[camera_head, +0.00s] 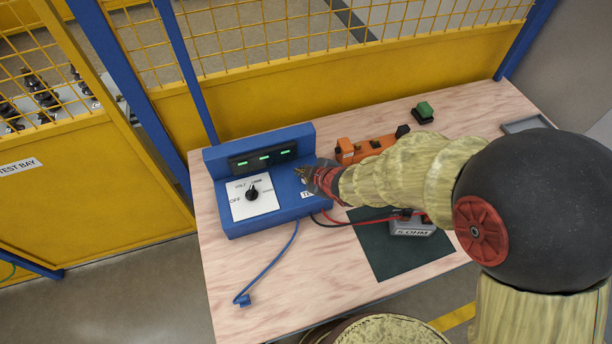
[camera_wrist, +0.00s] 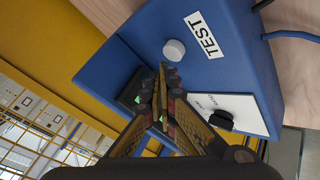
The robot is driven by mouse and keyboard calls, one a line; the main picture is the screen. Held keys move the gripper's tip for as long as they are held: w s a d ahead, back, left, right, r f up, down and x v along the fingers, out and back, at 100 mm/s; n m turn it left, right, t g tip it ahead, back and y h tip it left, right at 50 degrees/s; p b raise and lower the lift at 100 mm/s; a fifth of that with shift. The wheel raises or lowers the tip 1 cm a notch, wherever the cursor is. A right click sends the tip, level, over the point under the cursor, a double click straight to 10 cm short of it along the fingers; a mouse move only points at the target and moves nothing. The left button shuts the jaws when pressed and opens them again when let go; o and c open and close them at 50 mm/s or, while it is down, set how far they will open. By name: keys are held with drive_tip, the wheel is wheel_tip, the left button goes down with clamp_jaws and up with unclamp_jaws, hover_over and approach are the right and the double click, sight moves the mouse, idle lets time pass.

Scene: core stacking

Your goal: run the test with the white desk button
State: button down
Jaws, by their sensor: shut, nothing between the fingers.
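The blue test box (camera_head: 270,211) stands on the wooden table, with a lit display, a white dial panel with a black knob (camera_head: 253,192), and a TEST label. The round white button (camera_wrist: 174,50) sits beside the TEST label (camera_wrist: 203,35) in the wrist view. In the head view my gripper mostly hides the button. My gripper (camera_head: 303,173) is shut and empty, over the right part of the box. In the wrist view my gripper's closed fingertips (camera_wrist: 163,72) appear just below the button; I cannot tell whether they touch it.
A grey block marked 5 OHM (camera_head: 412,227) sits on a dark mat (camera_head: 384,250), with red and black leads running to it. An orange tool (camera_head: 366,149), a green block (camera_head: 424,110) and a grey tray (camera_head: 526,124) lie behind my arm. A blue cable (camera_head: 270,267) lies at the front left.

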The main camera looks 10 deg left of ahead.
wheel_tip(320, 180, up, 5)
drive_tip(key=p, duration=0.4)
idle(0.4)
idle(0.7)
